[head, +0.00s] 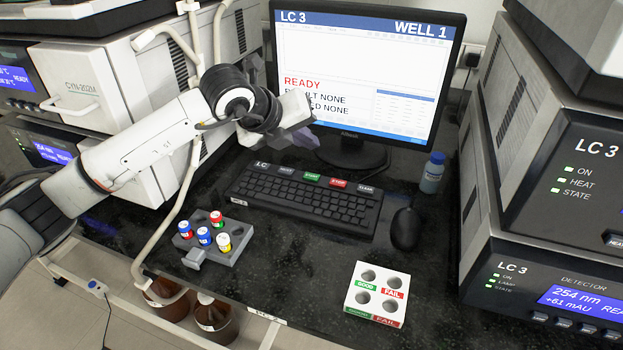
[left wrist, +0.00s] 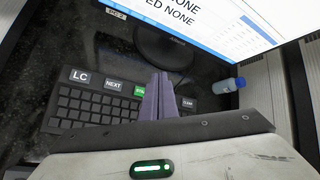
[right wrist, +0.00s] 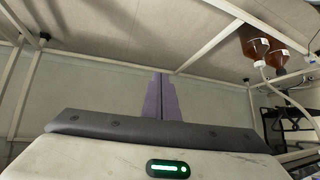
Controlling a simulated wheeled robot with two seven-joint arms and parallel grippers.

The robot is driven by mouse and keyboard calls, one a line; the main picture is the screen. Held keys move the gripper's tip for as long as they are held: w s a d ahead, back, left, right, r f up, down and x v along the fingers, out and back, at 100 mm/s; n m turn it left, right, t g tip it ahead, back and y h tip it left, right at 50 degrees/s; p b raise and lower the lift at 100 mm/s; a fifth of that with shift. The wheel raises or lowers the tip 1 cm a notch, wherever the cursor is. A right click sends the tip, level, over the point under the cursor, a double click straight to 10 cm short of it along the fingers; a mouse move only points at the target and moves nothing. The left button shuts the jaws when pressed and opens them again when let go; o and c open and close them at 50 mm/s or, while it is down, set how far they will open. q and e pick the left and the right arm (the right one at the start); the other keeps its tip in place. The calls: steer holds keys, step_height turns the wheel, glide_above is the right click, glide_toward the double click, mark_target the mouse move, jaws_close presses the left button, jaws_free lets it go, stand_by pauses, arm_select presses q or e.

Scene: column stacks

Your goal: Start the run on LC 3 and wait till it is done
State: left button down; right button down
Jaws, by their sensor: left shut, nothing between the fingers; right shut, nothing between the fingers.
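The monitor (head: 352,70) shows "LC 3", "WELL 1", a red "READY" and a result line reading "NONE"; part of the text is hidden by my left arm. The keyboard (head: 305,203) lies below it, with a row of labelled keys: LC, one that reads NEXT in the left wrist view (left wrist: 113,86), a green START key (head: 312,177), a red key (head: 339,183) and CLEAR. My left gripper (head: 305,138) is shut and empty, above the back of the keyboard. In the left wrist view its fingertips (left wrist: 160,78) overlap the green key. My right gripper (right wrist: 161,77) is shut and empty, facing the space under the bench.
A grey rack (head: 214,247) with several capped vials stands front left. A white GOOD/FAIL block (head: 378,294) with empty holes is front right. A mouse (head: 406,229) and blue-capped bottle (head: 432,173) are right of the keyboard. The LC 3 detector (head: 545,285) stands at right.

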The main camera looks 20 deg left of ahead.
arm_select(q)
steer(key=b, duration=0.2)
glide_above(311, 177)
steer(key=s, duration=0.1)
steer(key=f, duration=0.4)
steer(key=shift+a+f, duration=0.2)
steer(key=shift+f, duration=0.1)
steer(key=shift+f+b, duration=0.55)
steer(key=shift+b, duration=0.15)
stand_by(0.5)
steer(key=shift+f, duration=0.1)
steer(key=shift+f+b, duration=0.25)
steer(key=shift+b, duration=0.2)
